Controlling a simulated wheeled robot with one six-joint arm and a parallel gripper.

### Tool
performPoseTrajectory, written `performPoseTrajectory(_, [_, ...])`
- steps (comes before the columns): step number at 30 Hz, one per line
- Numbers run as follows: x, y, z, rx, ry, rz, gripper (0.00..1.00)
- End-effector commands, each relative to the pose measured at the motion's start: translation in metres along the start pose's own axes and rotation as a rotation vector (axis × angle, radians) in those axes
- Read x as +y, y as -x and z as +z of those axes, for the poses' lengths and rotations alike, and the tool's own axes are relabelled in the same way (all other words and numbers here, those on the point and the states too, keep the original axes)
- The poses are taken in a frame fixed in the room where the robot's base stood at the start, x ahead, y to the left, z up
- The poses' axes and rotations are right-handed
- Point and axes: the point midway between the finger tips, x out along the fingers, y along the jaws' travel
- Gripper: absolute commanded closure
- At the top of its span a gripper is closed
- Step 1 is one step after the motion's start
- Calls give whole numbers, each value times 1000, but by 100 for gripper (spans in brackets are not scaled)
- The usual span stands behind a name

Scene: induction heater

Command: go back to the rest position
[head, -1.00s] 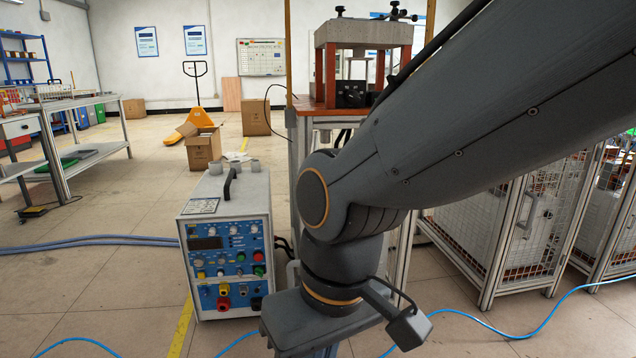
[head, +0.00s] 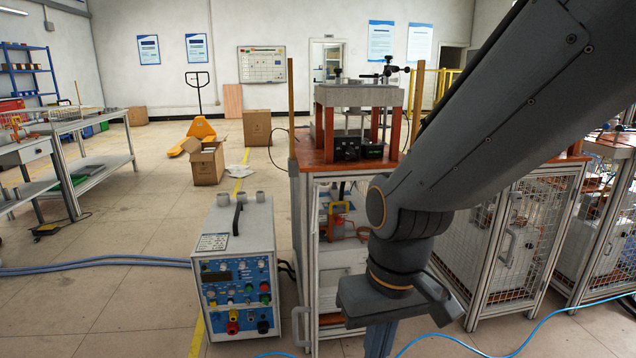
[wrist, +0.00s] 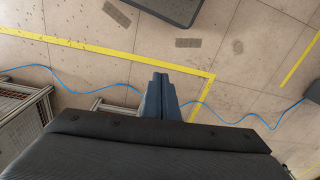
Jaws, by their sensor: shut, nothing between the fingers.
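My gripper (wrist: 160,78) shows in the wrist view, pointing down over the tiled floor. Its two fingers are together with nothing between them. In the head view only the top of the gripper shows at the bottom edge, below my wrist, and its fingertips are out of frame. My arm crosses the right half of the head view from the upper right, in front of the workbench (head: 312,164) and the wire-mesh cabinets.
The blue-panelled heater unit (head: 237,270) stands on the floor left of my wrist. Mesh-fronted cabinets (head: 522,240) stand to the right. A blue hose (wrist: 75,88) lies across the floor beneath my gripper. Open floor (head: 110,270) lies to the left.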

Motion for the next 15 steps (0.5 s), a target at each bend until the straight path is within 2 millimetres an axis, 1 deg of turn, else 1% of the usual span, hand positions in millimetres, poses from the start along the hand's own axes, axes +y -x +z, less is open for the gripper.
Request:
performPoseTrajectory(1, [6,18,4,-3,-22,4,100])
performPoseTrajectory(8, [34,61,14,-12,-104,24,100])
performPoseTrajectory(15, [62,106,28,-22,-189,42,100])
